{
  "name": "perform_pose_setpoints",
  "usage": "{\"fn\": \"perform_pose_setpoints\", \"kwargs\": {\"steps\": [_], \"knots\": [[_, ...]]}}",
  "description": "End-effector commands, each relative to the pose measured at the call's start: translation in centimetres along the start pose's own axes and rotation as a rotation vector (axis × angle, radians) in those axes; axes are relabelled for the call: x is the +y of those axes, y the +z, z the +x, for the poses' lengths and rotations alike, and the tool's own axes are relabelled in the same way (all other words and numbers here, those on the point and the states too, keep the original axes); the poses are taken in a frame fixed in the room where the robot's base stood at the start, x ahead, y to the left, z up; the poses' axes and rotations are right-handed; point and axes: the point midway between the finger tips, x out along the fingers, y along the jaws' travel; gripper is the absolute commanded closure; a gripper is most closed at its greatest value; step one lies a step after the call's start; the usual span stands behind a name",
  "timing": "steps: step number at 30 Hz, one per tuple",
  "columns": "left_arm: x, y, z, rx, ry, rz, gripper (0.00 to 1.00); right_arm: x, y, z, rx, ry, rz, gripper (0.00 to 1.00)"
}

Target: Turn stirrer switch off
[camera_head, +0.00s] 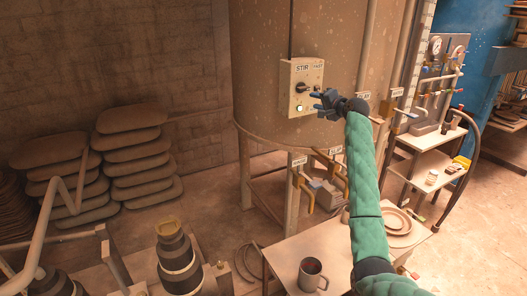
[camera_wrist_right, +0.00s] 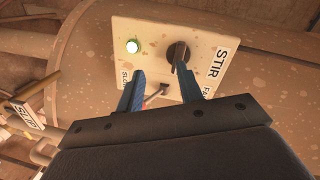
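The stirrer switch box (camera_head: 291,76) is a cream panel on the big tank, labelled STIR. In the right wrist view the panel (camera_wrist_right: 150,32) shows the knob (camera_wrist_right: 177,52), the glowing lamp (camera_wrist_right: 132,46) and a small dark fitting (camera_wrist_right: 162,89) lower down. My right gripper (camera_head: 318,101) is at the panel's lower right. In the wrist view its blue fingers (camera_wrist_right: 158,82) are apart, with nothing gripped. One fingertip overlaps the knob's handle; contact cannot be told. My left gripper is not in view.
The tank (camera_head: 265,50) stands behind the panel. Labelled valves with orange handles (camera_head: 296,185) hang below it. A table (camera_head: 290,255) with a mug (camera_head: 312,275) and plates (camera_head: 397,222) is beneath my right arm. Stacked slabs (camera_head: 135,150) stand at left.

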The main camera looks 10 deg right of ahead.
Motion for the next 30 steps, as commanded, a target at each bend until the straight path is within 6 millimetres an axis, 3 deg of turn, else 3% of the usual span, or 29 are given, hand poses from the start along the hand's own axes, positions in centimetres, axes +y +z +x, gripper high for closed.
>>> {"fn": "perform_pose_setpoints", "kwargs": {"steps": [2,9,15,20,30], "knots": [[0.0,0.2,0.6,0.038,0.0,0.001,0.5,0.0,-0.3,0.4,0.011,-0.03,0.08,0.64],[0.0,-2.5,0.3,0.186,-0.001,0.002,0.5,-1.4,-1.4,0.3,0.055,-0.12,0.286,0.64],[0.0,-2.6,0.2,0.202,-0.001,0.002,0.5,-1.7,-1.6,0.4,0.059,-0.13,0.363,0.64],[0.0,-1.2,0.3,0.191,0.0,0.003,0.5,-2.0,-1.8,1.5,0.058,-0.13,0.368,0.64],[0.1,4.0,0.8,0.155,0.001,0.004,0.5,-2.6,-2.1,5.8,0.058,-0.129,0.366,0.64]]}}
